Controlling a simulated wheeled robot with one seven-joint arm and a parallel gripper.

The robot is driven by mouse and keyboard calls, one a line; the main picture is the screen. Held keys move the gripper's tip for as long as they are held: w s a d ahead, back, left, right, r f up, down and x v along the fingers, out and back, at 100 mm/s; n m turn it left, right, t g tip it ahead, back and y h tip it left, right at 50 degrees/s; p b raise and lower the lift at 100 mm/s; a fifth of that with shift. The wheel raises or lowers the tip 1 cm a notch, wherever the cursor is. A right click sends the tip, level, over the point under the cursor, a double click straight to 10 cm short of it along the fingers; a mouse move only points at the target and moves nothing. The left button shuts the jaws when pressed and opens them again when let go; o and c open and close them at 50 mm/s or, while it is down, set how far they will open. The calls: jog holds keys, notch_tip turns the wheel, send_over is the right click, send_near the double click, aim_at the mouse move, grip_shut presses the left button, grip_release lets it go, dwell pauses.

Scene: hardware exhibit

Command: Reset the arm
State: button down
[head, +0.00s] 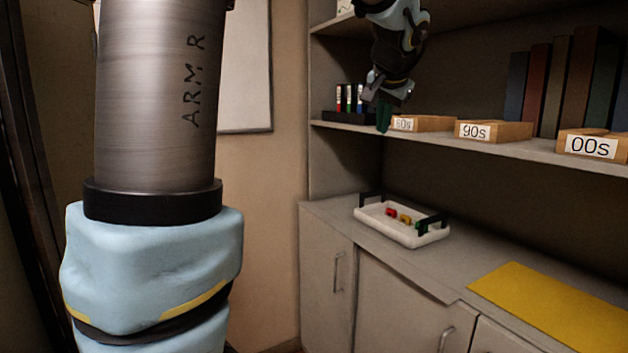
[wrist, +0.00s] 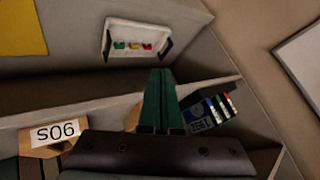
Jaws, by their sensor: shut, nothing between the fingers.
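My gripper (head: 384,117) is in the upper middle of the head view, in front of the shelf, with its dark green fingers pointing down. In the wrist view my gripper (wrist: 161,75) shows its two green fingers pressed together with nothing between them.
The shelf (head: 470,145) bears labelled wooden boxes (head: 493,131), upright books (head: 557,88) and a dark rack (head: 345,117) of colored items. Below, a white tray (head: 402,236) with small colored pieces and a yellow mat (head: 560,305) lie on the cabinet top. Counter between them is clear.

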jog(key=s+a+f+n+g, duration=0.2)
jog(key=a+f, duration=0.4)
jog(key=f, duration=0.2)
jog(key=s+a+f+n+g, duration=0.1)
jog(key=s+a+f+g, duration=0.15)
jog(key=a+f, duration=0.45)
jog(key=s+a+f+n+g, duration=0.1)
jog(key=s+a+f+n, duration=0.1)
jog(key=s+a+f, duration=0.2)
jog(key=s+a+f+n+g, duration=0.1)
jog(key=s+a+f, duration=0.3)
jog(key=s+f, duration=0.6)
jog(key=shift+a+n+y, duration=0.3)
jog(key=shift+a+n, duration=0.05)
jog(key=shift+n, duration=0.45)
jog(key=shift+w+r+g, duration=0.1)
jog(key=shift+g, duration=0.15)
